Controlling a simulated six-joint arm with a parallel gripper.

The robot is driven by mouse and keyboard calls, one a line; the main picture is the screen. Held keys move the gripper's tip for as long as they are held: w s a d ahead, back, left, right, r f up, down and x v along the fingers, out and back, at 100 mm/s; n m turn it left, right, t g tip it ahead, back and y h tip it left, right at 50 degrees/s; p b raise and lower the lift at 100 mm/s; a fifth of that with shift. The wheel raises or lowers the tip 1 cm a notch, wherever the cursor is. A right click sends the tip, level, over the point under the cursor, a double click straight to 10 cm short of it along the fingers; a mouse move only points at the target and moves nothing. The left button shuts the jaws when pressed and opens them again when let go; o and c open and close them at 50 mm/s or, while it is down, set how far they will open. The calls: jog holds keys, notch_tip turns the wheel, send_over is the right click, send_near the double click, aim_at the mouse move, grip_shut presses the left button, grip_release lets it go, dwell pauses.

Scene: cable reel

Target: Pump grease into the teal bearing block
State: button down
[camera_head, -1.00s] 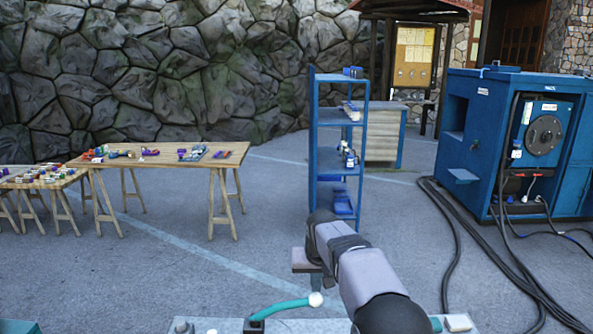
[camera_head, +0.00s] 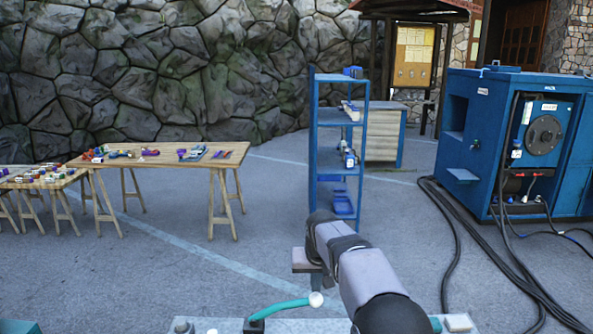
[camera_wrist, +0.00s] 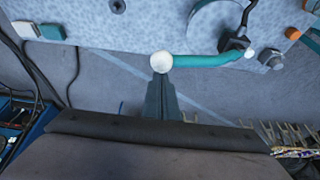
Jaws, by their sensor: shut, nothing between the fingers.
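A teal lever (camera_head: 283,306) with a white ball end (camera_head: 316,299) rises from a dark pivot at the front edge of the view. My gripper (camera_head: 316,287) points down just above the ball, shut and empty. In the wrist view the shut fingertips (camera_wrist: 160,78) lie right at the ball (camera_wrist: 161,62); I cannot tell whether they touch it. The lever (camera_wrist: 205,61) runs right from the ball to a dark pivot (camera_wrist: 235,44). A small teal piece (camera_wrist: 52,32) beside a white one is at upper left of the wrist view; I cannot tell which part is the bearing block.
The lever stands at a pale grey plate (camera_wrist: 140,25) with bolts. A blue shelf rack (camera_head: 338,120) stands ahead, wooden tables (camera_head: 165,158) with small parts at left, and a blue machine (camera_head: 480,130) at right. Black cables (camera_head: 490,255) lie on the ground.

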jog(key=shift+f+b, duration=3.9)
jog(key=shift+f, duration=2.25)
notch_tip(320, 180, up, 14)
jog(key=p, duration=1.2)
jog(key=shift+r, duration=0.15)
jog(key=s+d+f+g+b, duration=0.1)
jog(key=s+d+f+b, duration=0.1)
jog(key=s, duration=1.1)
jog(key=s+d+f+g+b, duration=0.2)
jog(key=s+d+f, duration=0.2)
jog(key=s, duration=0.9)
jog(key=s+d+f+g+b, duration=0.1)
jog(key=s+d+f+b, duration=0.1)
jog(key=s+f, duration=0.6)
jog(key=s+d, duration=0.1)
jog(key=s, duration=0.4)
jog(key=shift+d+g, duration=0.25)
jog(key=shift+g, duration=0.05)
jog(key=shift+r, duration=0.1)
